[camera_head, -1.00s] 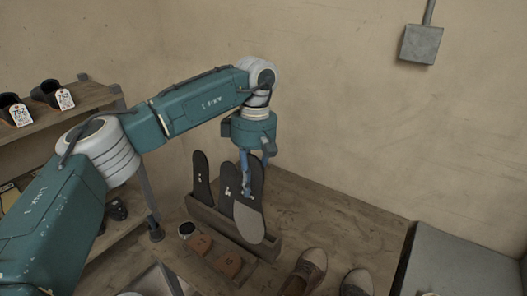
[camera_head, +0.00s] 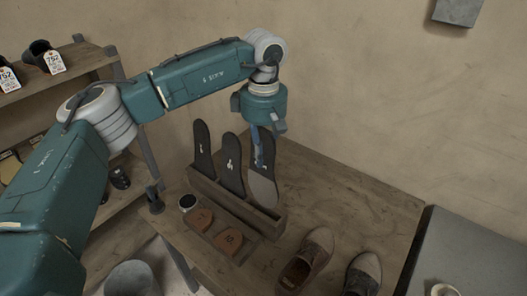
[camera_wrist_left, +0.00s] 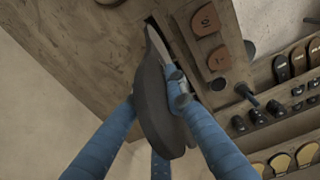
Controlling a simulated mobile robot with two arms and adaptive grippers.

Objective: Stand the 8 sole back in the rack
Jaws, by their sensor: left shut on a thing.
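My left gripper (camera_head: 258,150) is shut on a dark sole with a grey lower part (camera_head: 263,188), taken here as the 8 sole. It holds the sole near upright at the right end of the wooden rack (camera_head: 218,199). The sole's lower end is at the rack's slot; how deep it sits I cannot tell. Two other dark soles, left (camera_head: 203,150) and middle (camera_head: 232,168), stand in the rack, their marks too small to read. In the left wrist view the held sole (camera_wrist_left: 152,105) lies between the blue fingers (camera_wrist_left: 150,120). My right gripper is not in view.
Brown leather pieces (camera_head: 230,241) and a small round tin (camera_head: 188,202) lie in front of the rack. Shoes (camera_head: 312,255) stand at the right on the bench (camera_head: 340,190). A shelf (camera_head: 85,70) is at the left. The bench behind the shoes is clear.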

